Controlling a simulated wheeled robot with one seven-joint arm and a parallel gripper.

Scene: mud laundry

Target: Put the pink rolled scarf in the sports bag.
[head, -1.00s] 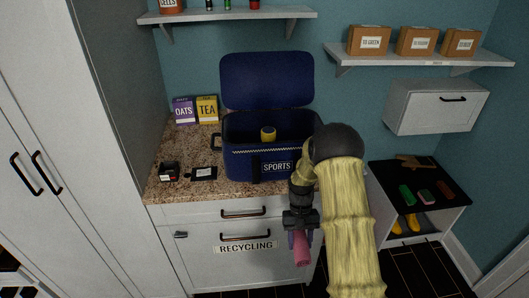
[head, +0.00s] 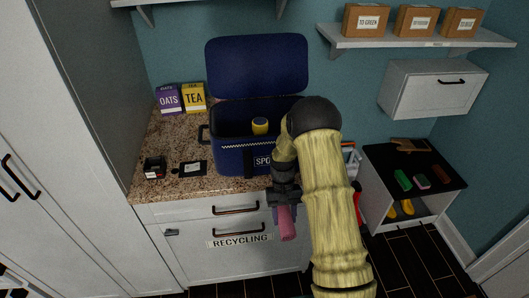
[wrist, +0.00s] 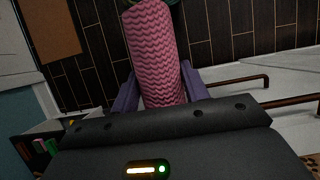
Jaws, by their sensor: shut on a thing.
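The pink rolled scarf (head: 287,224) hangs from my gripper (head: 283,208) in front of the counter's drawers, below the counter top. In the wrist view the scarf (wrist: 155,55) is a knitted pink roll between the two purple fingers (wrist: 157,90), which are shut on it. The blue sports bag (head: 228,147) stands on the counter with its lid (head: 256,66) raised at the back. A yellow thing (head: 260,125) shows inside the bag. My arm hides the bag's right part and some of its label.
A purple oats box (head: 169,100) and a yellow tea box (head: 194,98) stand at the counter's back left. A small black thing (head: 155,167) and a dark card (head: 190,169) lie left of the bag. A low black-topped unit (head: 415,170) stands right.

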